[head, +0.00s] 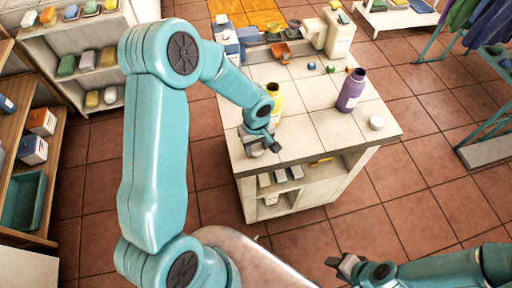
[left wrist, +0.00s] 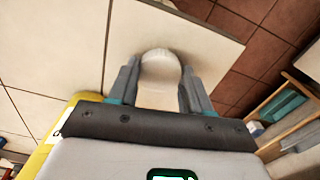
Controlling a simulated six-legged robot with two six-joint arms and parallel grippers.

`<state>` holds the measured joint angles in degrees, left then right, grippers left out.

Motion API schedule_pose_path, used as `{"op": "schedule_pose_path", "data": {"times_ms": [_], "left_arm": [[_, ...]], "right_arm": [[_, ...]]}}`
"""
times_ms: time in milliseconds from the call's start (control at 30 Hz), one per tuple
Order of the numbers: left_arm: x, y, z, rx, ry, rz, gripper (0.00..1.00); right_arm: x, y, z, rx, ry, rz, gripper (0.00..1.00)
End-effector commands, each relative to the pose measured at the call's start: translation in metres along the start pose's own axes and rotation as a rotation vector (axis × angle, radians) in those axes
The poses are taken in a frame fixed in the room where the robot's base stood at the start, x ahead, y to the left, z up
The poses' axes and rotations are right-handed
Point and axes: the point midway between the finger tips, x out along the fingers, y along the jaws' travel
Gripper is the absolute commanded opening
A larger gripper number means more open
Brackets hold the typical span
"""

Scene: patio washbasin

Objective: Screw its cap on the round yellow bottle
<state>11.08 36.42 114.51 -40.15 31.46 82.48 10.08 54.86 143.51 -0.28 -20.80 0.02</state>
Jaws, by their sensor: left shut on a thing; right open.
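The yellow bottle (head: 276,97) stands on the tiled counter (head: 322,128), partly hidden behind my left arm. Its yellow side also shows at the lower left of the left wrist view (left wrist: 78,101). My left gripper (head: 262,148) is low over the counter's front left corner, beside the bottle. In the left wrist view, my left gripper (left wrist: 155,82) is shut on a round white cap (left wrist: 160,67), with a finger on each side. I cannot tell whether the cap touches the counter. My right gripper (head: 345,264) is open and empty, away from the counter at the bottom.
A purple bottle (head: 351,91) and another white cap (head: 376,122) stand on the counter's right part. A large cream container (head: 340,34), an orange scoop-like item (head: 281,51) and small items are at the back. The counter's front middle is clear. Shelves stand at left.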

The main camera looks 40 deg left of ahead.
Motion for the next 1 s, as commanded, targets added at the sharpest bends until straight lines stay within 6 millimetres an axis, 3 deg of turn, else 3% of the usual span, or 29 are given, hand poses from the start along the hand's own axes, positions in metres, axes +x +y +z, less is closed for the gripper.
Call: {"op": "schedule_pose_path", "data": {"times_ms": [267, 467, 1000], "left_arm": [[-0.002, 0.0, 0.0, 0.0, 0.001, 0.0, 0.21], [-0.021, 0.001, -0.001, 0.0, 0.004, 0.003, 0.21], [-0.166, 0.001, 0.0, 0.0, 0.002, 0.005, 0.21]], "right_arm": [[0.0, 0.0, 0.0, 0.0, 0.0, 0.0, 0.43], [0.001, 0.0, 0.0, 0.0, 0.0, 0.0, 0.43], [0.006, 0.002, 0.0, 0.0, 0.0, 0.0, 0.43]]}}
